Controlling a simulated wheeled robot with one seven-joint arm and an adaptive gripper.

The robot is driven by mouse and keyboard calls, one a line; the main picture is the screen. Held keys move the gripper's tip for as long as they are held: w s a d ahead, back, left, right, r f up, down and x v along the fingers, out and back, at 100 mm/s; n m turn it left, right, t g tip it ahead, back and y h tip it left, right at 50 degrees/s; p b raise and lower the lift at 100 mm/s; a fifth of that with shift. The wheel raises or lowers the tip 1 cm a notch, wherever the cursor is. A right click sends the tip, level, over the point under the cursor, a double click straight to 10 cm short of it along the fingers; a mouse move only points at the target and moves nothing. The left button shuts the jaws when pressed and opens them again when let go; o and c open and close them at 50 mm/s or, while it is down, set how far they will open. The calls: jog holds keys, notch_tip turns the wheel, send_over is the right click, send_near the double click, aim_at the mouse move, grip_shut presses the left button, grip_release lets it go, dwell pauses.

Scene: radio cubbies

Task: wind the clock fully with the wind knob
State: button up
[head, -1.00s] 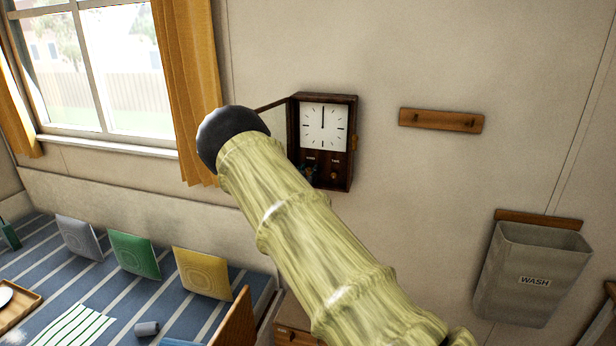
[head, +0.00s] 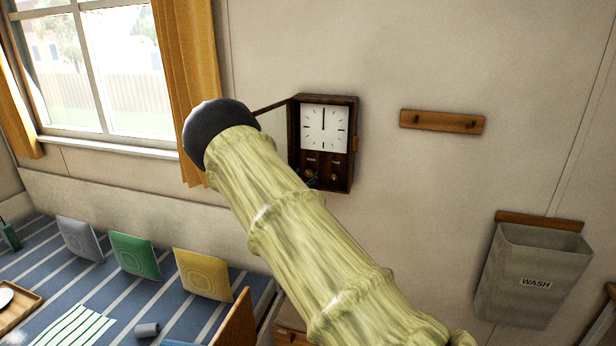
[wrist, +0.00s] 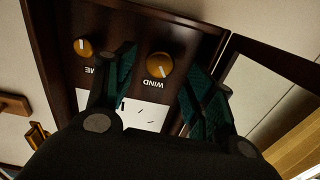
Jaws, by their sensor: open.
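The clock (head: 325,128) hangs on the wall, a dark wooden case with a white square face and its glass door (head: 271,106) swung open to the left. Below the face are two brass knobs. The wind knob (wrist: 160,66) has a white mark and the label WIND, upside down in the wrist view. The time knob (wrist: 83,47) is beside it. My gripper (wrist: 159,60) is open, its two teal fingers on either side of the wind knob in that view. I cannot tell whether they touch it. In the head view my arm hides most of the gripper.
The open door also shows close beside my gripper in the wrist view (wrist: 262,80). A wooden peg rail (head: 441,121) is right of the clock, and a grey WASH bin (head: 530,270) hangs lower right. A yellow curtain (head: 190,90) is to the left.

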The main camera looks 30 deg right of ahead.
jog(key=v, duration=0.8)
jog(key=shift+s, duration=0.1)
jog(key=shift+c, duration=0.3)
